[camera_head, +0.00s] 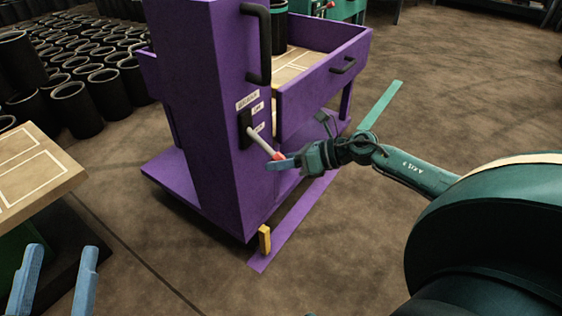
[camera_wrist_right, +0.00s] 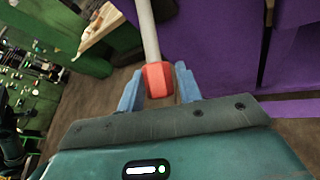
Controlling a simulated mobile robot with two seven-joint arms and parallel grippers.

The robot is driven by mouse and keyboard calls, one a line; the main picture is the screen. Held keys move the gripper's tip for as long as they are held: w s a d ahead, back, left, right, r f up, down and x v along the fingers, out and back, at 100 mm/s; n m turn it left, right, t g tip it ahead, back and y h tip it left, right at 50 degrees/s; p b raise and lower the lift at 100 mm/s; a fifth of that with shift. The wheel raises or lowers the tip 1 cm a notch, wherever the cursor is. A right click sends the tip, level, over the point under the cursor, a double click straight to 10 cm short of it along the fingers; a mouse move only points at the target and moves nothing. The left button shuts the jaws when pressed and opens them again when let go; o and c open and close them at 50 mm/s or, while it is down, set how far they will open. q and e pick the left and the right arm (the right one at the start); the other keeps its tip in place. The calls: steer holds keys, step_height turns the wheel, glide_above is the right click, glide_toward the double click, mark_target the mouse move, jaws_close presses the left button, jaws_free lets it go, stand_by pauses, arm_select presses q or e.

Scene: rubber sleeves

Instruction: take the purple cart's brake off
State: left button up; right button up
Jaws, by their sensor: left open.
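The purple cart (camera_head: 225,130) stands in the middle of the head view. On its column is a lever (camera_head: 262,143) with a pale shaft and a red tip, angled out and down from a dark slot plate beside small white labels. My right gripper (camera_head: 285,161) is at the lever's end. In the right wrist view the red tip (camera_wrist_right: 158,80) sits between the blue fingers, which appear closed on its sides. My left gripper (camera_head: 57,278) is open and empty at the lower left of the head view, well apart from the cart.
A yellow block (camera_head: 265,240) stands at the cart's foot by a purple floor strip (camera_head: 290,230). A wooden-topped table (camera_head: 35,180) is at the left. Many black sleeves (camera_head: 75,105) stand behind it.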

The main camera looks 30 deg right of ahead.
steer(key=shift+o, duration=1.3)
steer(key=shift+s, duration=0.1)
steer(key=shift+s+d+r, duration=0.1)
steer(key=shift+s+d, duration=0.05)
steer(key=shift+d, duration=0.05)
arm_select(q)
steer(key=f+y+p, duration=0.1)
steer(key=p, duration=0.1)
steer(key=s+f+n+g+y+p, duration=0.1)
steer(key=p, duration=0.1)
steer(key=shift+f+g+p, duration=0.25)
steer(key=shift+g+p, duration=0.05)
arm_select(e)
steer(key=v, duration=1.2)
steer(key=shift+s+d+r, duration=0.15)
steer(key=shift+d+r, duration=0.05)
arm_select(q)
steer(key=shift+f+n, duration=0.1)
steer(key=shift+n, duration=0.2)
